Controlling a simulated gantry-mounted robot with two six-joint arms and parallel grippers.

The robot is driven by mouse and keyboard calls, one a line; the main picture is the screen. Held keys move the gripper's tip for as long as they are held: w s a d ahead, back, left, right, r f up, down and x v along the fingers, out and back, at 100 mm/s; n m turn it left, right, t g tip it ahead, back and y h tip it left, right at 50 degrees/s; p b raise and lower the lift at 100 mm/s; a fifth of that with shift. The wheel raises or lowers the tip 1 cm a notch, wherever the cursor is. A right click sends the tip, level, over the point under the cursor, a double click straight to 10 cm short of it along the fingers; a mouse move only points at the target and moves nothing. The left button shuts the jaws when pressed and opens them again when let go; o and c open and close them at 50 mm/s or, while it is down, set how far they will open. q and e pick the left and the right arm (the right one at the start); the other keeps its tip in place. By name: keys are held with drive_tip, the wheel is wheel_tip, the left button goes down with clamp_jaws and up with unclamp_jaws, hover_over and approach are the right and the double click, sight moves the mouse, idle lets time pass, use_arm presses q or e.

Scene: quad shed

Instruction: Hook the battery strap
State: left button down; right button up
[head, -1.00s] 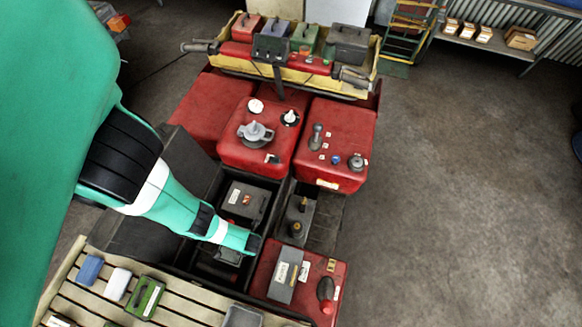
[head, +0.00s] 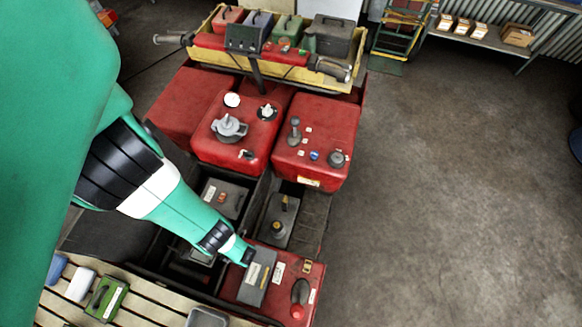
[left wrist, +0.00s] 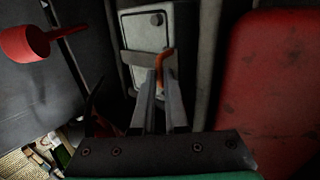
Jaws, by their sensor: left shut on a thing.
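My left gripper (head: 248,258) is low over the dark rear bay of the quad, at the left edge of a red panel (head: 304,287). In the left wrist view its fingers (left wrist: 166,92) are shut on an orange hook-shaped piece (left wrist: 167,58). A grey bar or strap (left wrist: 138,58) lies beside the hook, across a grey box (left wrist: 143,20) with a round dark cap. I cannot tell for sure if they join, or if this box is the battery. In the head view, a grey labelled box (head: 224,197) sits in the bay, partly behind my arm. My right gripper is not in view.
A second dark grey box (head: 279,222) stands right of the bay. Red tanks (head: 316,140) rise beyond it. A slatted rack (head: 150,305) with small boxes lies at front left. A red knob (left wrist: 24,43) and a red wall (left wrist: 272,90) flank my fingers. Floor at right is clear.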

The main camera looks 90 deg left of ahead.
use_arm(q)
drive_tip(key=c, duration=1.2)
unclamp_jaws()
drive_tip(key=shift+w+d+f, duration=0.1)
drive_tip(key=shift+w+f, duration=0.05)
drive_tip(key=shift+f, duration=0.15)
drive_tip(key=shift+r, duration=0.1)
drive_tip(key=p+v, duration=0.7)
drive_tip(key=v, duration=0.4)
drive_tip(key=shift+r+p, duration=0.15)
drive_tip(key=shift+p, duration=0.2)
drive_tip(key=shift+r, duration=0.15)
